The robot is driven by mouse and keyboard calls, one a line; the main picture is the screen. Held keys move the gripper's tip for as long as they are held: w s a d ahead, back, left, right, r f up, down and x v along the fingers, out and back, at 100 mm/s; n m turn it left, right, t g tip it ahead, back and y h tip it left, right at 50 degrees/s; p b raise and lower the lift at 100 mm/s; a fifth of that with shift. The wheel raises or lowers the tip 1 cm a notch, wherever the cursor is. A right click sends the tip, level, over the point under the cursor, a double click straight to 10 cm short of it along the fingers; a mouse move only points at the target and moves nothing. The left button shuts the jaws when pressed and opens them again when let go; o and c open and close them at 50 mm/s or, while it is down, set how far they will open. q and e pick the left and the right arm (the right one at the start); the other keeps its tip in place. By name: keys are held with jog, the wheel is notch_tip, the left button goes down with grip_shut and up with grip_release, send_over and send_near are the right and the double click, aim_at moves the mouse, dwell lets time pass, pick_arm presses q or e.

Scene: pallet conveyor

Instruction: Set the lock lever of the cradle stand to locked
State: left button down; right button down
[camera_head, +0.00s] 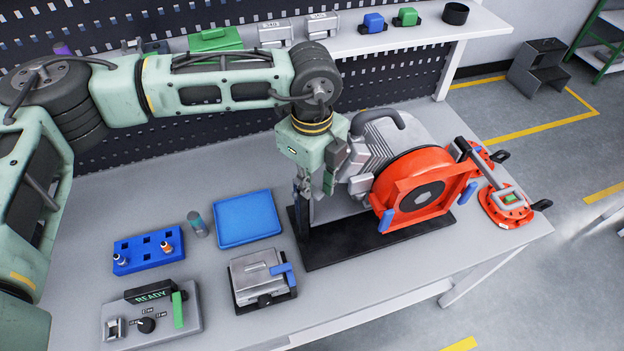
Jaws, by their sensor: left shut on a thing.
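The cradle stand has a black base plate (340,245) on the bench and holds a grey finned motor-like unit (400,137) with an orange-red ring frame (418,180) on its front. Blue tabs sit at the ring's sides. My left gripper (316,190) points down at the left end of the stand, beside a dark upright. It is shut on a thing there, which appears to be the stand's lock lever. The fingers hide most of the lever, so I cannot read its setting. My right gripper is not in view.
In front are a grey box with a blue latch (262,278), a control panel reading READY (152,315), a blue rack (148,250) and a blue tray (247,218). A red handled tool (505,205) lies right of the stand. A shelf (400,35) runs behind.

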pick_arm(q)
jog(key=shift+f+m+b, duration=0.2)
jog(key=shift+m+b, duration=0.1)
jog(key=shift+b, duration=0.3)
jog(key=shift+s+a+r+m+b, duration=0.15)
jog(key=shift+a+m+b, duration=0.35)
jog(key=shift+m+b, duration=1.75)
jog(key=shift+s+a+m+b, duration=0.2)
jog(key=shift+a+m+b, duration=0.35)
jog(key=shift+m+b, duration=1.7)
jog(key=shift+s+a+r+m+b, duration=0.15)
jog(key=shift+a+m+b, duration=0.7)
jog(key=shift+b, duration=2.4)
jog(key=shift+d+m, duration=0.35)
jog(key=shift+m, duration=0.1)
jog(key=c, duration=1.6)
grip_release()
jog(key=shift+c, duration=0.2)
notch_tip(320, 180, up, 12)
jog(key=shift+f, duration=0.1)
